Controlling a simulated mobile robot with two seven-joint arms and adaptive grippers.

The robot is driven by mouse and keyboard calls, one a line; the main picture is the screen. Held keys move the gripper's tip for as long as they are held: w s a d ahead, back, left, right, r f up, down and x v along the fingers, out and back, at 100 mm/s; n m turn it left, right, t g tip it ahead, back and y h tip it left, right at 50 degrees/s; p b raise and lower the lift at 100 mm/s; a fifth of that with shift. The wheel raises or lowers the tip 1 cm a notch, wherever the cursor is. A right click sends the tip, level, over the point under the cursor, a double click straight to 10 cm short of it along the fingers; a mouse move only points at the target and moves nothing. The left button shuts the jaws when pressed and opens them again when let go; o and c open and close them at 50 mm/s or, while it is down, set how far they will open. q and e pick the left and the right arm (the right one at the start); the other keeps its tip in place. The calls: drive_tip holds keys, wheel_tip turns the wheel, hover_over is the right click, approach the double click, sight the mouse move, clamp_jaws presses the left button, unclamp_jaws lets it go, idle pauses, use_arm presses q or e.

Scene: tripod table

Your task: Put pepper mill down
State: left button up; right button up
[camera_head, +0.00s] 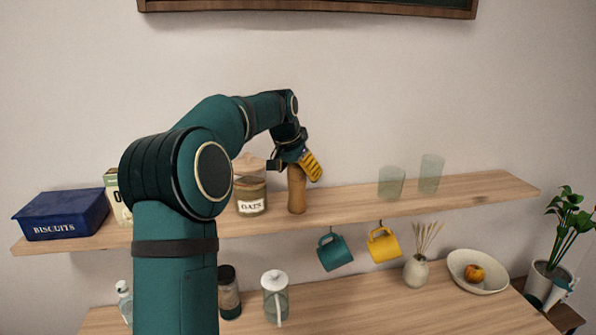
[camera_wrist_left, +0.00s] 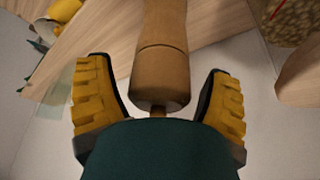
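The pepper mill (camera_head: 297,190) is a brown wooden turned piece. It stands upright on the wooden wall shelf (camera_head: 455,196), just right of the oats jar. My left gripper (camera_head: 294,166) is at the top of the mill, with its yellow-padded fingers spread to either side. In the left wrist view the mill (camera_wrist_left: 161,72) lies between the two fingers, with a visible gap on both sides, so the gripper is open and not holding it. The mill's top end is partly hidden by the gripper in the head view. My right gripper is not in view.
The oats jar (camera_head: 251,195) is close on the left, with a blue biscuits tin (camera_head: 62,215) farther left. Two glasses (camera_head: 391,183) stand to the right on the shelf. A teal mug (camera_head: 333,252) and yellow mug (camera_head: 383,246) hang below. Shelf space between mill and glasses is clear.

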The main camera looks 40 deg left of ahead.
use_arm(q)
drive_tip(key=v, duration=1.2)
drive_tip(key=shift+d, duration=0.1)
idle(0.5)
